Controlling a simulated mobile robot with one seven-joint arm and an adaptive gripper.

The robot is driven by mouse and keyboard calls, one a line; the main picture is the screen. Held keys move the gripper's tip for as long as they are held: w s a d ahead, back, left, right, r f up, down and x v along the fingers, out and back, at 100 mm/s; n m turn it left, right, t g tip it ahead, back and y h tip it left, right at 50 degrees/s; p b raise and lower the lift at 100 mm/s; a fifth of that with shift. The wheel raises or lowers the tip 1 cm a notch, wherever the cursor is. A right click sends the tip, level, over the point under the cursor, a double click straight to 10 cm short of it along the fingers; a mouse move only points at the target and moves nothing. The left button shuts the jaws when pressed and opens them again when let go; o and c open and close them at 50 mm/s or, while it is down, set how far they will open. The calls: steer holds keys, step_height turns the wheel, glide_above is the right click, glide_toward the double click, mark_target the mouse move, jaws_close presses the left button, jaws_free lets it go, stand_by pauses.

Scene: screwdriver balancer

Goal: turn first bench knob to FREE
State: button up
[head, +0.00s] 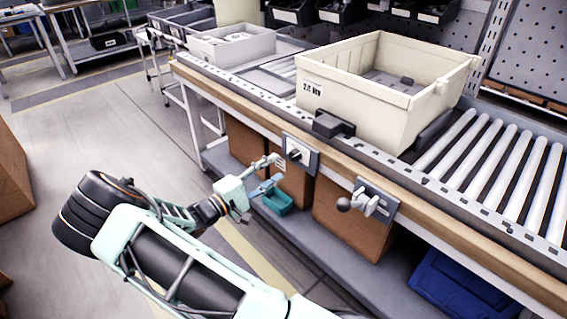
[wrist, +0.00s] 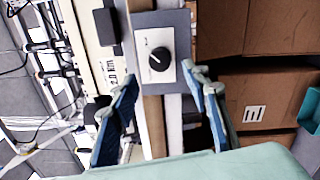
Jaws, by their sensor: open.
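The bench knob (head: 294,154) is a black rotary knob on a pale plate with a grey mount, fixed to the front edge of the conveyor bench. In the wrist view the knob (wrist: 159,59) sits ahead of my gripper, between the lines of its two fingers, with a light pointer mark on it. The lettering on the plate is too small to read. My gripper (wrist: 160,85) is open and empty, its blue-padded fingers apart and short of the knob. In the head view my gripper (head: 271,173) is just left of and below the knob plate.
A second mount with a grey ball-ended lever (head: 366,201) is to the right on the bench front. A cream bin (head: 350,95) stands on the rollers above. Cardboard boxes (head: 345,225), a teal tray (head: 278,203) and a blue crate (head: 465,285) are on the lower shelf.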

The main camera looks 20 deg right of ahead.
steer(key=v, duration=0.6)
stand_by(0.3)
